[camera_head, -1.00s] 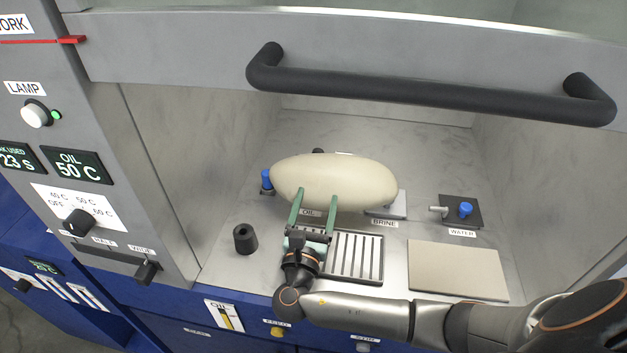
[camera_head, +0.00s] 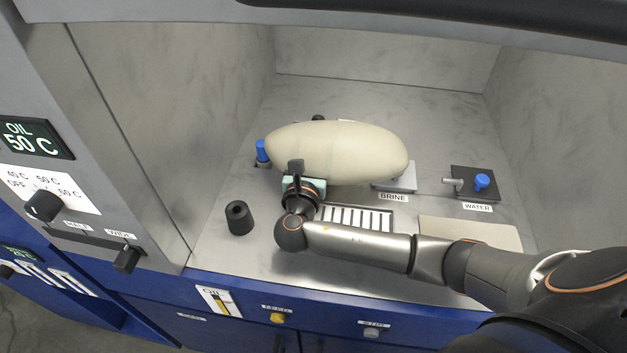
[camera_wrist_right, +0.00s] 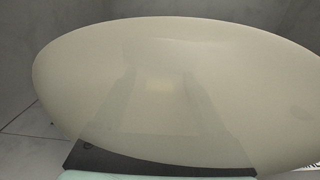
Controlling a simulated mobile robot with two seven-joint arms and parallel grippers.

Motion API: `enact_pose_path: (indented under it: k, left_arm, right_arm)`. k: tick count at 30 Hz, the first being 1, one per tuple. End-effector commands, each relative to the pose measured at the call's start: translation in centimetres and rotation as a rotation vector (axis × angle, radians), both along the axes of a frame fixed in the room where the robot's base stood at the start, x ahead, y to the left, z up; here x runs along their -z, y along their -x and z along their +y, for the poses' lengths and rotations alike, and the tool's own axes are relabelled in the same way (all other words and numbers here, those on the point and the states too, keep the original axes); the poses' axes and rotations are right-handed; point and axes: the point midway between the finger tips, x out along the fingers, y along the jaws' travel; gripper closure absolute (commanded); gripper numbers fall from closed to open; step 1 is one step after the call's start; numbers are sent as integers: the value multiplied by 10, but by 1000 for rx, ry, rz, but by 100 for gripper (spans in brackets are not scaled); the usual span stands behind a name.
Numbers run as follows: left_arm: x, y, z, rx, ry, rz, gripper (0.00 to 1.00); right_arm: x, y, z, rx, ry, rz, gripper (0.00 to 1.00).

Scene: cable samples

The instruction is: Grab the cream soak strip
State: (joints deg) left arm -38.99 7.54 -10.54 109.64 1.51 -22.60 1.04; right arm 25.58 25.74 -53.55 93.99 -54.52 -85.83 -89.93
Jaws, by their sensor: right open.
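A large, smooth cream oval body (camera_head: 345,150) hangs or rests above the worktop at the back; I cannot tell which. It fills most of the right wrist view (camera_wrist_right: 170,85). I see no separate thin strip, and I cannot tell whether one is hidden behind the oval. My right gripper (camera_head: 298,180) is at the oval's lower left edge, pointing away from me. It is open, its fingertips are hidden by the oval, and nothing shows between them. My left gripper is out of view.
A slotted rack (camera_head: 358,218) and a pale flat plate (camera_head: 470,232) lie under and beside my right arm. A black holder (camera_head: 239,217) stands to the left. A blue-knobbed valve (camera_head: 481,181) is at the right. Side walls bound the bay.

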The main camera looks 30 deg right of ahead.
Motion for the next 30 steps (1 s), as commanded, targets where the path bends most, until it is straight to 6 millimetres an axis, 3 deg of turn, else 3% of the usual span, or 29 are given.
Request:
enact_pose_path:
  k: [9, 27, 30]
  left_arm:
    - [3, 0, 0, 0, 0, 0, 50]
    - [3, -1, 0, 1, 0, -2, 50]
    - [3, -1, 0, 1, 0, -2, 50]
  right_arm:
    - [-1, -5, -4, 0, 1, 1, 25]
    - [0, -4, -4, 0, 0, 0, 92]
    - [0, -4, -4, 0, -1, 1, 100]
